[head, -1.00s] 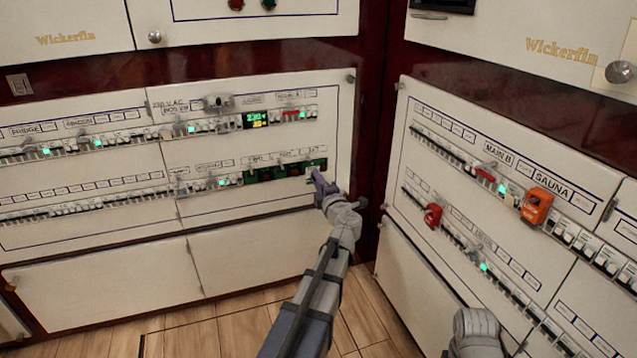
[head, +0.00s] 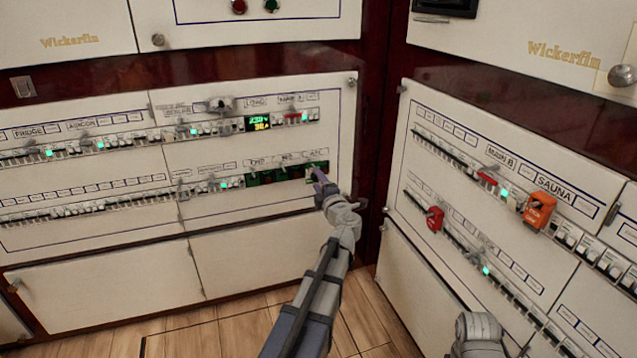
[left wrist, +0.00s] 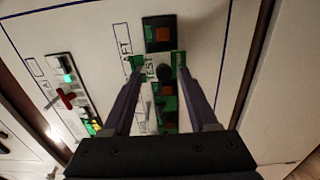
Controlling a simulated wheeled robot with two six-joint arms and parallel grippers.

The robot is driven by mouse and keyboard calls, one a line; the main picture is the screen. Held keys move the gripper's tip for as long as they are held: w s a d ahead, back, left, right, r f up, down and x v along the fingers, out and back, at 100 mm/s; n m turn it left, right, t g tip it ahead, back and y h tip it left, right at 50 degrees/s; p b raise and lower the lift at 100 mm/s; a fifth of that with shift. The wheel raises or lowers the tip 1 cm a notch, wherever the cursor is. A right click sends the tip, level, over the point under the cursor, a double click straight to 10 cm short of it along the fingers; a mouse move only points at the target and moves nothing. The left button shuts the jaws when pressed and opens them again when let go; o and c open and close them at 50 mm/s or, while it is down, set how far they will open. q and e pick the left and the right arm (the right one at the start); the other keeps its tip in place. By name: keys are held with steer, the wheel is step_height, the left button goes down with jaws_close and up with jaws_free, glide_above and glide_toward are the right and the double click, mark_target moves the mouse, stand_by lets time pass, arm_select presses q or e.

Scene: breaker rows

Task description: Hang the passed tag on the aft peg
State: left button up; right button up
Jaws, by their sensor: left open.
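My left gripper (head: 318,174) is at the lower right of the left breaker panel, beneath the AFT label (head: 315,153). Its jaws are open. In the left wrist view, the two purple fingers (left wrist: 157,64) stand apart on either side of a strip marked TEST. Small green patches (left wrist: 136,66) show beside both fingertips; whether they belong to the passed tag I cannot tell. A dark round part (left wrist: 164,73) shows between the fingers, and I cannot tell if it is the aft peg. My right gripper is not in view.
Green-backed blocks with orange buttons (left wrist: 160,33) are close around the fingers. Breaker rows (head: 80,148) cover the left panel. The right panel carries an orange device (head: 538,211) and a red one (head: 435,219). The floor (head: 215,338) between is clear.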

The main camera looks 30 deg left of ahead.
arm_select(q)
steer(key=shift+s+d, duration=0.1)
steer(key=v, duration=0.7)
steer(key=shift+s+d, duration=0.2)
stand_by(4.8)
